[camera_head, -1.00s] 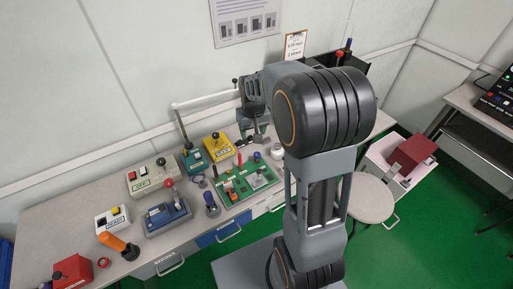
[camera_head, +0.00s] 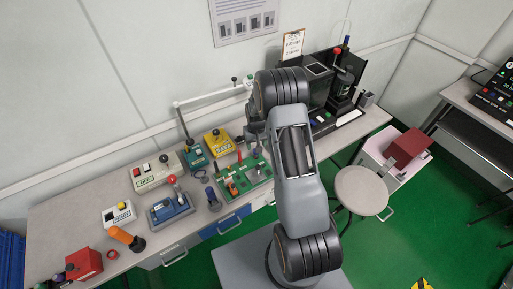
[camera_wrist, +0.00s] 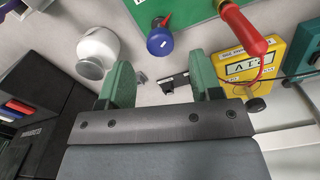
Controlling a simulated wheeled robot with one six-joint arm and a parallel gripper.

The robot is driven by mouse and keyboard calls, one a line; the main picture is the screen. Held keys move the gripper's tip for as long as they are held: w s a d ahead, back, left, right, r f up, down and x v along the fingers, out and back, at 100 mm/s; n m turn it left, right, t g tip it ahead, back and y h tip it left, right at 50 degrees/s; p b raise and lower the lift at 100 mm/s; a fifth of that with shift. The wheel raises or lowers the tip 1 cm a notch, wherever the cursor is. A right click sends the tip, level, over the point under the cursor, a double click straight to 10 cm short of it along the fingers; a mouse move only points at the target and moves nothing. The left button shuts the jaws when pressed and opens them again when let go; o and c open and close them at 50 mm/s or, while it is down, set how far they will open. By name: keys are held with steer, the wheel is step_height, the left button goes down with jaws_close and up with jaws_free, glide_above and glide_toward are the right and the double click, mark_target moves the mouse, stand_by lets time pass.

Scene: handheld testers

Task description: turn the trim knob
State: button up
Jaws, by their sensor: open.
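My gripper (camera_wrist: 163,84) is open and empty in the wrist view, its two green fingers pointing toward the bench surface. A yellow tester (camera_wrist: 250,62) with a small display lies to the right of the fingers, with a dark round knob (camera_wrist: 256,104) at its near edge. The yellow tester also shows on the bench in the head view (camera_head: 217,147). A blue round knob (camera_wrist: 160,42) stands at the edge of a green board (camera_wrist: 187,9) beyond the fingers. I cannot tell which knob is the trim knob. My gripper is mostly hidden behind my arm in the head view.
A red handle (camera_wrist: 243,32) sticks out close to the right finger. A white round container (camera_wrist: 98,46) stands beyond the left finger. A small black-and-grey piece (camera_wrist: 173,83) lies between the fingers. A blue box with a lever (camera_head: 170,209) stands on the left bench.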

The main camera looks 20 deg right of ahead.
steer(key=shift+f+p, duration=0.3)
steer(key=shift+f, duration=1.75)
steer(key=c, duration=0.9)
